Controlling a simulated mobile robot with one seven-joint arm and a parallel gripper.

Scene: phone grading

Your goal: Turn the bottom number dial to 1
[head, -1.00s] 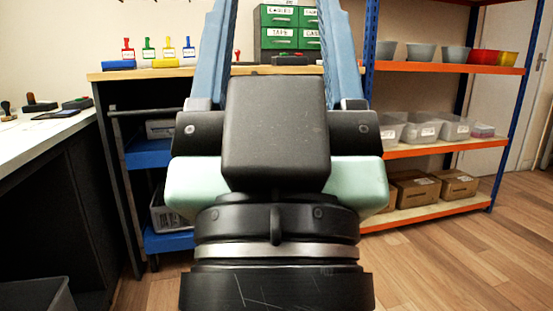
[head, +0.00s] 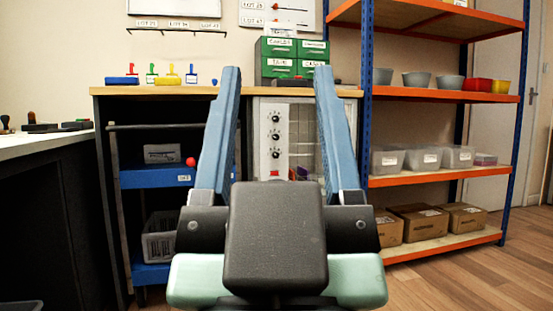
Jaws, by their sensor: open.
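The bottom number dial (head: 275,154) is the lowest of the column, above a red part (head: 275,173). The dial's marks are too small to read. My gripper (head: 277,75) is open and empty, with its two blue fingers pointing up and away in the picture. The fingers show to either side of the panel, apart from the dial. My gripper's dark body hides what lies below the panel.
The wooden bench top (head: 170,91) runs above the panel. A blue-and-orange shelf unit (head: 440,96) stands to the right, a blue cart (head: 155,178) to the left. A pale counter (head: 45,142) is at far left. Open floor shows at lower right.

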